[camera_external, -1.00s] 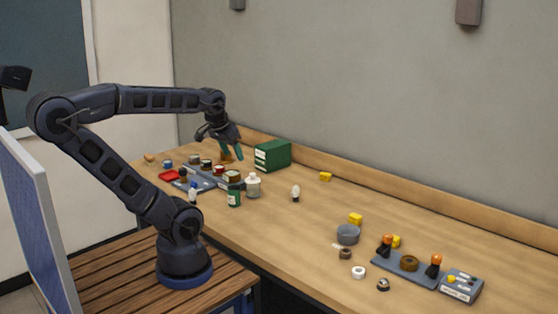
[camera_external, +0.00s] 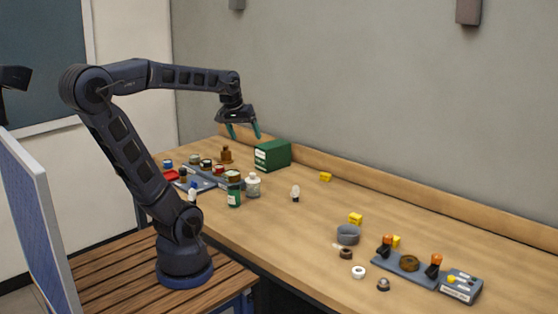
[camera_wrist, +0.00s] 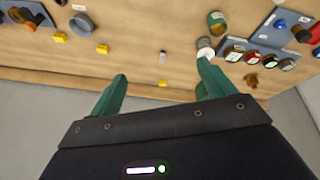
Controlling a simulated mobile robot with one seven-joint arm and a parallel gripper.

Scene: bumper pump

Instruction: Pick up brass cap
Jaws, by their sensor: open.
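A round brown-gold piece (camera_external: 409,262), which looks like the brass cap, sits on a grey-blue plate (camera_external: 392,264) between two orange-topped black knobs at the right of the bench. A smaller dark brown ring (camera_external: 345,253) lies left of that plate, so I cannot be fully sure which is the cap. My gripper (camera_external: 244,132) is open and empty, pointing down above the far left of the bench near the green box, well away from both.
The green box (camera_external: 273,155) stands at the back edge. Several jars, a white bottle (camera_external: 253,185) and a green jar (camera_external: 234,194) crowd the left. A grey dish (camera_external: 348,234), yellow blocks (camera_external: 355,218) and a white ring (camera_external: 358,272) lie mid-right. The bench's centre is mostly clear.

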